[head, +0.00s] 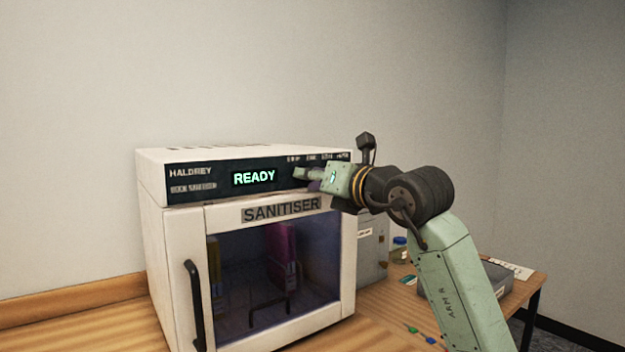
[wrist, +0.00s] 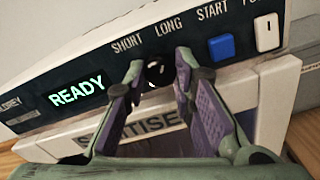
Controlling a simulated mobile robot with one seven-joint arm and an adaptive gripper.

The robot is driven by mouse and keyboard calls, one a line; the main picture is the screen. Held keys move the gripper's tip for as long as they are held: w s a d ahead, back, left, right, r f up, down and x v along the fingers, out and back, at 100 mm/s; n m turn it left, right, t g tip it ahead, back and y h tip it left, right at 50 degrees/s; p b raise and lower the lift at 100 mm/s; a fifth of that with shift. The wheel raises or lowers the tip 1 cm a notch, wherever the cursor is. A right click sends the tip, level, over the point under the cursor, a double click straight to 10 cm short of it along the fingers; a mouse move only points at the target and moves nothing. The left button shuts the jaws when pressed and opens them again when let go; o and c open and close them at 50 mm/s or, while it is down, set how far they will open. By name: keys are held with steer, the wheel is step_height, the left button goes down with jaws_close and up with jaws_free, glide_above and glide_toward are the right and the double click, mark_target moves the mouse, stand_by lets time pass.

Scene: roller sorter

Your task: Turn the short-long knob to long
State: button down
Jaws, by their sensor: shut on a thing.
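The short-long knob (wrist: 157,75) is a small dark round knob on the sanitiser's black control panel (wrist: 40,122), below the SHORT and LONG labels. My gripper (wrist: 160,66) is shut on it, one finger on each side. The fingers point at the panel, and the picture is tilted in the wrist view. Which label the knob points to cannot be made out. In the head view my gripper (head: 306,178) is at the right part of the panel and hides the knob.
The white sanitiser (head: 150,215) stands on a wooden table, its glass door shut over coloured items. Its display reads READY (head: 254,178). A blue START button (wrist: 220,47) and a white switch (wrist: 266,32) are right of the knob. A grey box (head: 371,250) stands to the right.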

steer(key=shift+d+r, duration=0.1)
steer(key=shift+r, duration=0.05)
steer(key=c, duration=1.6)
jaws_free()
steer(key=v, duration=1.2)
